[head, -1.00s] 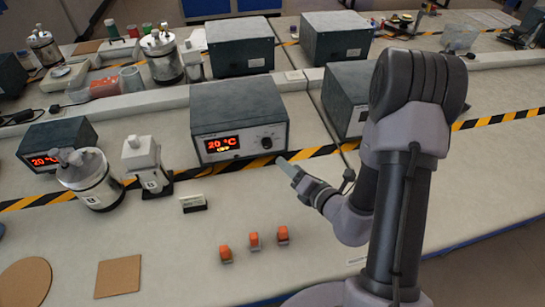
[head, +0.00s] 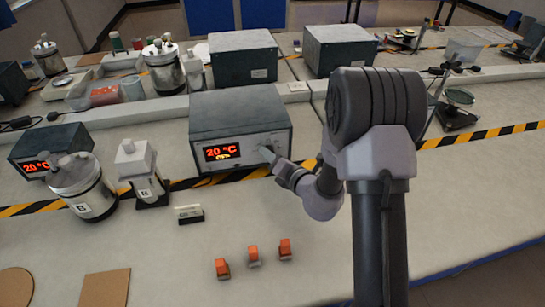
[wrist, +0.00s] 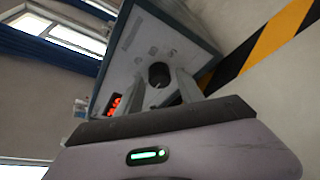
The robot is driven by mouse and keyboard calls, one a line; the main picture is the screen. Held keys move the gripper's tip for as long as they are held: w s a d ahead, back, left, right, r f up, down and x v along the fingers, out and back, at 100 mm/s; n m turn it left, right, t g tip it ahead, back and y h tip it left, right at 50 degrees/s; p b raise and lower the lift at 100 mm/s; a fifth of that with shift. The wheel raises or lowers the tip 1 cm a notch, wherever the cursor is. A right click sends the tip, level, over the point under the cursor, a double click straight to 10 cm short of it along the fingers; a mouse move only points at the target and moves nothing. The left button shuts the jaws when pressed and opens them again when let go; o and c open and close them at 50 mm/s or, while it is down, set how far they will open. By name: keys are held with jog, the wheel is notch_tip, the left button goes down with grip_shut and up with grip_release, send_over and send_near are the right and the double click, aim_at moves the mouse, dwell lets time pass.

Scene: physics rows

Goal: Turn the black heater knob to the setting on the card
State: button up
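The heater (head: 235,113) is a dark grey box with a pale front panel and a red display reading 20 °C. In the head view my gripper (head: 270,156) is at the right part of this panel and covers the knob. In the wrist view the round black knob (wrist: 159,74) shows between and just beyond the two fingertips of my gripper (wrist: 160,84). The fingers are apart, one on each side of the knob; I cannot tell whether they touch it. A small white card (head: 188,210) stands in a dark holder in front; its writing is too small to read.
A second display unit (head: 48,146) is further left. Several orange-topped pieces (head: 254,256) lie in front. Yellow-black tape (head: 440,142) crosses the bench; the bench front right is clear.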

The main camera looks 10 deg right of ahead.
grip_shut()
jog(key=shift+m, duration=0.3)
jog(key=shift+d+f+m+t+y+p, duration=0.1)
jog(key=shift+m+t+y+p, duration=0.3)
jog(key=shift+m, duration=0.65)
jog(key=shift+a+f+m+t+y+p, duration=0.1)
jog(key=shift+m+t+y+p, duration=0.25)
jog(key=shift+m, duration=0.75)
jog(key=shift+d+f+m+t+y+p, duration=0.15)
jog(key=shift+m+t+y, duration=0.35)
jog(key=shift+m, duration=0.55)
jog(key=shift+o, duration=1.5)
grip_release()
jog(key=shift+r, duration=0.1)
